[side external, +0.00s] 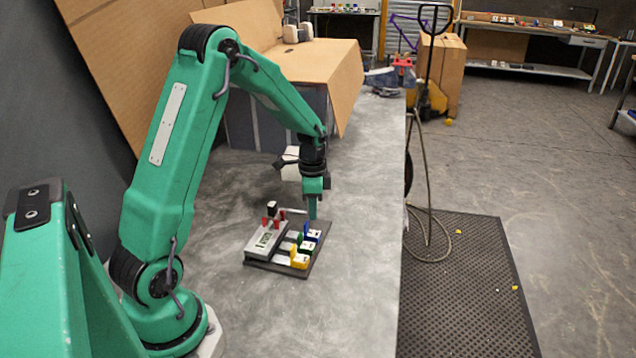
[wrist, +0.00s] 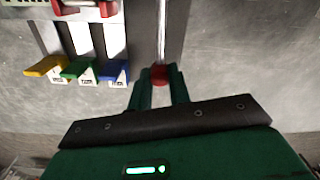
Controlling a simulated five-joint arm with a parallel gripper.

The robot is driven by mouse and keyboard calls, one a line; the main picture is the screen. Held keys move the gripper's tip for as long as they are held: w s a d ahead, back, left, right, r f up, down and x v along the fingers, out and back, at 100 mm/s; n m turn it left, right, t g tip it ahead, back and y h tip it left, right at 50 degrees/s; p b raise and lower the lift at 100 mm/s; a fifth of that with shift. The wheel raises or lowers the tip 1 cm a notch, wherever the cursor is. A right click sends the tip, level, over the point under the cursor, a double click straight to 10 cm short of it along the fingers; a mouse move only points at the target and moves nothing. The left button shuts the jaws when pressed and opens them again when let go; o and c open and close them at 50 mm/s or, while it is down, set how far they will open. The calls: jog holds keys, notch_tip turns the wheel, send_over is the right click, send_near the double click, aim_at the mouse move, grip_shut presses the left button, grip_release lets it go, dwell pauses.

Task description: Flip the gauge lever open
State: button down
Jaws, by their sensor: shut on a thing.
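The gauge board (side external: 305,272) lies on the grey bench below my gripper (side external: 312,213). It carries a grey gauge box with a small display (side external: 264,240) and red posts. In the wrist view a thin silver lever (wrist: 161,38) runs along the board's dark edge and ends in a red knob (wrist: 158,75). My gripper's green fingers (wrist: 158,90) are shut on that red knob, one on each side. In the side view the fingers hide the knob.
Beside the lever are a blue tab (wrist: 114,70), a green tab (wrist: 79,68) and a yellow tab (wrist: 46,66), close to my fingers. The bench is clear in front of the board.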

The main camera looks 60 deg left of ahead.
jog(key=a+n, duration=0.1)
jog(key=w+a+n, duration=0.1)
jog(key=n, duration=0.1)
jog(key=shift+w, duration=0.3)
jog(key=a+n, duration=0.1)
jog(key=n, duration=0.2)
jog(key=shift+w+a, duration=0.4)
jog(key=a+n, duration=0.2)
jog(key=shift+w+n, duration=0.2)
jog(key=shift+n, duration=0.1)
jog(key=shift+s+a+n, duration=0.1)
jog(key=shift+a+n, duration=1)
jog(key=shift+n, duration=0.4)
jog(key=c, duration=1.3)
grip_release()
